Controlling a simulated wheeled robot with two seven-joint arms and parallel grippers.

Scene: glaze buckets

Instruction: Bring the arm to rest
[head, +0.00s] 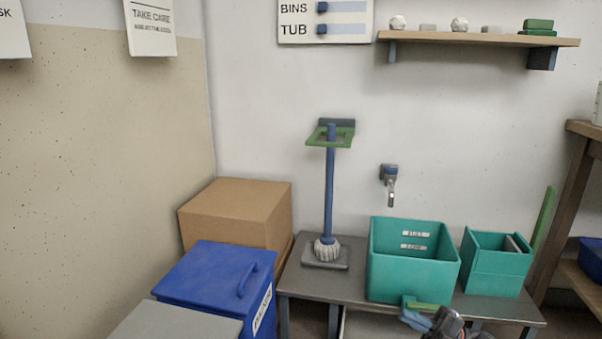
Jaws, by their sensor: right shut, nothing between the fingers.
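My right gripper (416,320) shows at the bottom edge, right of centre, in the head view. It is shut and empty, in front of the teal tub (412,282) on the bench. A small green and teal piece (428,305) shows just above it, at the tub's lower front. I cannot tell whether the gripper touches that piece. Most of my right arm is cut off by the frame edge. My left gripper is out of view.
A grey bench (345,286) carries a blue post stand (329,195) and a smaller teal bin (496,265). A blue lidded bin (215,280) and a cardboard box (236,212) stand left. A tap (390,185) and a shelf (480,39) are on the wall.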

